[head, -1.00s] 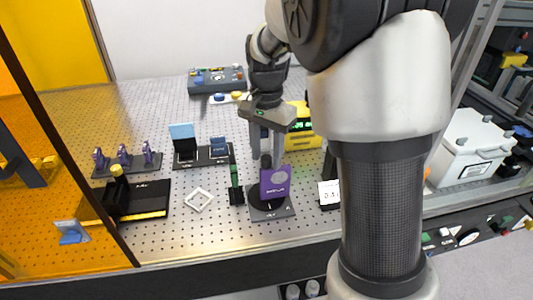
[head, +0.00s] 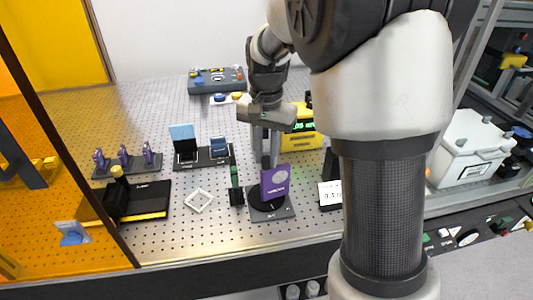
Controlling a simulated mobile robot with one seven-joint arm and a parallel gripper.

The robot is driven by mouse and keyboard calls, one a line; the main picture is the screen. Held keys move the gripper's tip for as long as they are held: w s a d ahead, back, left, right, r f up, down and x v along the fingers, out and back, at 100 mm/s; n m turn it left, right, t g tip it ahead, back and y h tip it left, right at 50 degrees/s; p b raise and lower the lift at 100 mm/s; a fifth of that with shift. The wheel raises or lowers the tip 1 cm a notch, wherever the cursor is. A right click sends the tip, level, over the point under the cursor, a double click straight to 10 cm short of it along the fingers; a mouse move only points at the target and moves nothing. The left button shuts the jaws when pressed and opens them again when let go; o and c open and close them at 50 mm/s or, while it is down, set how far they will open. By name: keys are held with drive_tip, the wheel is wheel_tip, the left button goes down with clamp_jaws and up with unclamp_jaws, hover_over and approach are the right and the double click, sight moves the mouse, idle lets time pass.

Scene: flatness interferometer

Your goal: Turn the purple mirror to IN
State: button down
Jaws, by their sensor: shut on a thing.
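The purple mirror (head: 275,182) stands upright on a dark round turntable with a grey square base (head: 276,213), near the front of the perforated table. Its purple face with a pale round mark and small lettering is turned toward the front and a little to the right. My gripper (head: 267,160) reaches down from above, just behind the mirror, with its fingers close together on the mirror's dark upright knob. The fingertips are partly hidden by the mirror. The IN marking on the base is too small to read.
A yellow instrument (head: 301,138) is behind. An orange panel (head: 60,150) borders the left.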

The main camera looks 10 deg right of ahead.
drive_tip(key=n, duration=0.7)
drive_tip(key=shift+p, duration=0.35)
idle(0.4)
drive_tip(key=c, duration=1.5)
unclamp_jaws()
drive_tip(key=shift+c, duration=0.2)
wheel_tip(320, 180, up, 18)
drive_tip(key=p, duration=0.1)
drive_tip(key=shift+f, duration=0.25)
drive_tip(key=shift+s, duration=0.1)
